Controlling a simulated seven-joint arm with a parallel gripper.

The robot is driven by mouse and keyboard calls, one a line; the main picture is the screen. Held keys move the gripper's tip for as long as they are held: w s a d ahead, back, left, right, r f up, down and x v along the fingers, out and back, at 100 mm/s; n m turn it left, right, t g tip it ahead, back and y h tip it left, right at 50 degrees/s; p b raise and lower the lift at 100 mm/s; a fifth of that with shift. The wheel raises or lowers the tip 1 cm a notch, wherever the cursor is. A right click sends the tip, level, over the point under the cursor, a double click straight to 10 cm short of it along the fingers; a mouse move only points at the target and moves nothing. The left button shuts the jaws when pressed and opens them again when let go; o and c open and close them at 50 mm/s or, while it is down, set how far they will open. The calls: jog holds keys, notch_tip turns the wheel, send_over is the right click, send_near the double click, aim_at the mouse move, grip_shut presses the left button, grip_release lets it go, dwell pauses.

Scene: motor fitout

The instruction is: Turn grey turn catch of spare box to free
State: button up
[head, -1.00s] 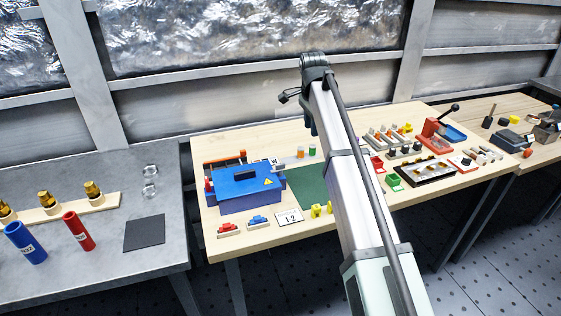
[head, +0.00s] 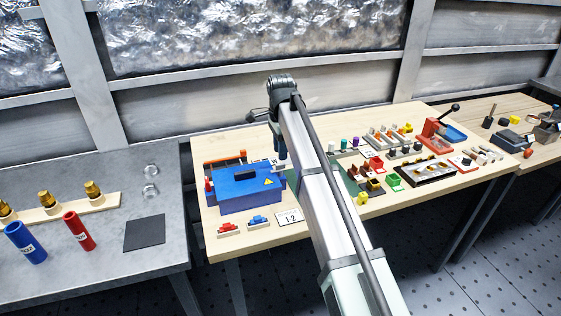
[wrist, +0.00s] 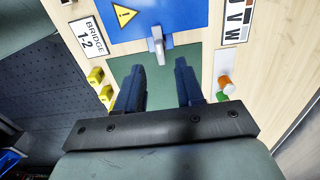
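The blue box (head: 235,195) with a yellow warning triangle stands at the left of the wooden bench. In the wrist view, part of its blue top (wrist: 185,14) shows at the upper edge. A grey turn catch (wrist: 157,42) sits at the box's near edge in that view. My gripper (wrist: 160,68) is open and empty. Its two dark blue fingers point toward the box, with the catch ahead, roughly midway between them and not touched. In the head view my gripper (head: 281,162) is beside the box's right end, and the catch cannot be made out.
A green mat (wrist: 165,65) lies under my fingers. A "BRIDGE 1-2" plate (wrist: 88,36) and yellow parts (wrist: 98,82) are at left; a U V W label (wrist: 238,30) and an orange-capped part (wrist: 225,83) are at right. Red (head: 229,228) and blue (head: 258,221) pieces lie before the box.

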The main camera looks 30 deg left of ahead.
aim_at(280, 164)
jog(key=shift+f, duration=2.55)
jog(key=shift+c, duration=0.5)
grip_shut()
